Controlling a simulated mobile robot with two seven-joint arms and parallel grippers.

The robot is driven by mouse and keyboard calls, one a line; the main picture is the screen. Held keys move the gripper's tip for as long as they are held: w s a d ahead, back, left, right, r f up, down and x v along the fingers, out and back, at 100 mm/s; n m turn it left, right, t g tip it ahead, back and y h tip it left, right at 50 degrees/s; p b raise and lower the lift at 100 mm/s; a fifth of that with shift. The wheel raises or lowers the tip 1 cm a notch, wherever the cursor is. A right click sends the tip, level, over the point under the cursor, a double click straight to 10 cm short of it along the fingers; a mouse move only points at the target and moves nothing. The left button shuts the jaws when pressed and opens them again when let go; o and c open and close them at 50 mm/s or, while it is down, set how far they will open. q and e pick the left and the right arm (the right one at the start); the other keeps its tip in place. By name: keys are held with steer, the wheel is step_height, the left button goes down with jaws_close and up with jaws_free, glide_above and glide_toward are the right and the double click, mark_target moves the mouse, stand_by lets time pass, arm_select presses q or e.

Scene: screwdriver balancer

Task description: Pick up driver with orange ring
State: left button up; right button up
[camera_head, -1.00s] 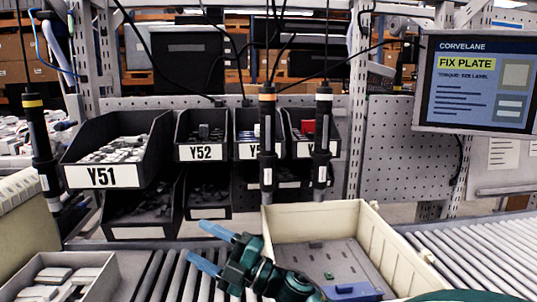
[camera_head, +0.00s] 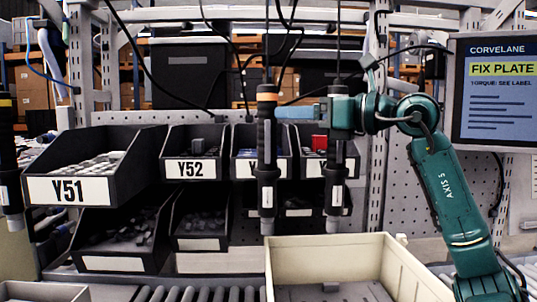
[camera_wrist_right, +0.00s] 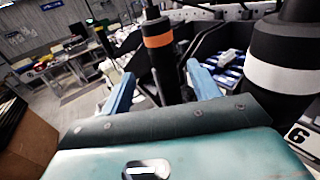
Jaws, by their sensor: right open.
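The driver with the orange ring (camera_head: 267,152) hangs upright on its cable in front of the bins, just left of my right gripper's fingertips. My right gripper (camera_head: 290,112) is open, its blue fingers pointing left at the upper part of this driver, just below the ring. In the right wrist view the orange-ringed driver (camera_wrist_right: 167,68) stands between the two open fingers (camera_wrist_right: 160,84), not clamped. A driver with a white ring (camera_head: 336,185) hangs close on the right, partly behind my right gripper; it looms large in the wrist view (camera_wrist_right: 285,62). My left gripper is out of view.
Another hanging driver (camera_head: 9,160) is at the far left edge. Black bins such as Y51 (camera_head: 140,160) and Y52 (camera_head: 205,140) stand behind. A cream crate (camera_head: 330,243) sits below on the rollers. A screen (camera_head: 500,90) is at upper right.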

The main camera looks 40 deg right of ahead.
mark_target(259, 114)
steer(key=p+x, duration=0.2)
steer(key=x, duration=0.2)
steer(key=p+x, duration=0.3)
steer(key=x, duration=0.1)
steer(key=shift+w+d, duration=0.15)
steer(key=shift+w, duration=0.15)
steer(key=shift+w+f, duration=0.1)
steer(key=shift+w, duration=0.2)
steer(key=shift+w+f, duration=0.1)
jaws_close()
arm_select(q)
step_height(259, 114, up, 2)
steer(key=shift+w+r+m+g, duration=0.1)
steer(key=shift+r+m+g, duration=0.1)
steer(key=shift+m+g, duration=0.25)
